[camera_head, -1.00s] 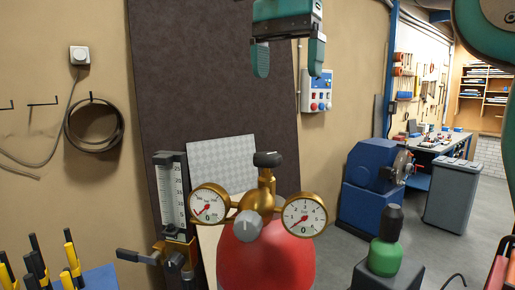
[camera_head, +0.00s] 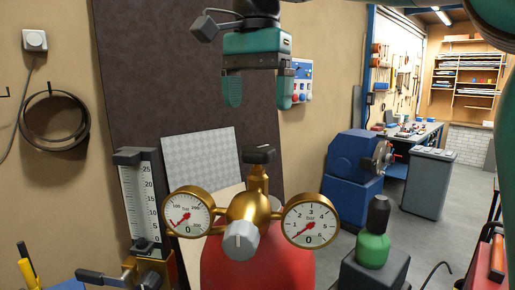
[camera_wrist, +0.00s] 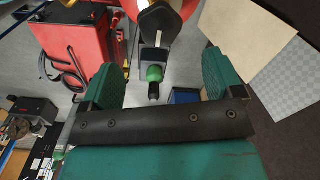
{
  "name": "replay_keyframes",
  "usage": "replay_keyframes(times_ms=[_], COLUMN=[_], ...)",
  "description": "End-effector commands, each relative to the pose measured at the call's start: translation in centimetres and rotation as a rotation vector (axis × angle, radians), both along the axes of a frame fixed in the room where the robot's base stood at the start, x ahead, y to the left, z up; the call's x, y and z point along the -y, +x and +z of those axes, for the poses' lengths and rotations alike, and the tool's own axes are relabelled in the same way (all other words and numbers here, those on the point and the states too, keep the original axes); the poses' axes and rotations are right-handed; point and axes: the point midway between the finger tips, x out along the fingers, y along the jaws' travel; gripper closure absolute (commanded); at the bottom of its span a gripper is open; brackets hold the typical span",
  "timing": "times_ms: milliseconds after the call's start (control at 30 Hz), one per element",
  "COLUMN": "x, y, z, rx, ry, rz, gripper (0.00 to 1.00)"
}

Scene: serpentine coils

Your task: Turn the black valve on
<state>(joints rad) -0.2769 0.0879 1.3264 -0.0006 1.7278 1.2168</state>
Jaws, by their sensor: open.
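The black valve (camera_head: 259,155) is a dark knob on top of a brass regulator fitting (camera_head: 256,205) with two round gauges. A red cylinder (camera_head: 258,262) stands below the fitting. My gripper (camera_head: 258,106) is open and empty, its two green fingers pointing down. In the head view it appears above the black valve, with a gap between. In the wrist view, the open fingers (camera_wrist: 160,62) flank a green bottle (camera_wrist: 154,73) seen beyond them. A dark part with a pale end (camera_wrist: 160,22) shows at the top there; I cannot tell whether it is the valve.
A grey knob (camera_head: 241,241) faces front between the left gauge (camera_head: 188,212) and right gauge (camera_head: 310,220). A flow meter (camera_head: 142,205) stands left of them. A dark panel (camera_head: 185,80) is behind. A blue machine (camera_head: 352,165) stands at right, with open floor nearby.

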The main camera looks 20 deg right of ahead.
Motion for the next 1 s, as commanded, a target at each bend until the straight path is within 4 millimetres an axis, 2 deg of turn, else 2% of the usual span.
replay_keyframes(times_ms=[200,300,500,867,1000], x=[0.2,0.2,0.2,0.2,0.2], y=[0.0,0.0,0.0,0.0,0.0], z=[-5.3,-7.0,-8.3,-8.4,-8.4], rx=[-0.001,0.000,0.001,0.000,0.000], ry=[-0.001,0.000,0.000,0.000,0.000], rz=[-0.002,-0.004,-0.004,-0.003,-0.003], gripper=[0.14,0.14,0.14,0.14,0.46])
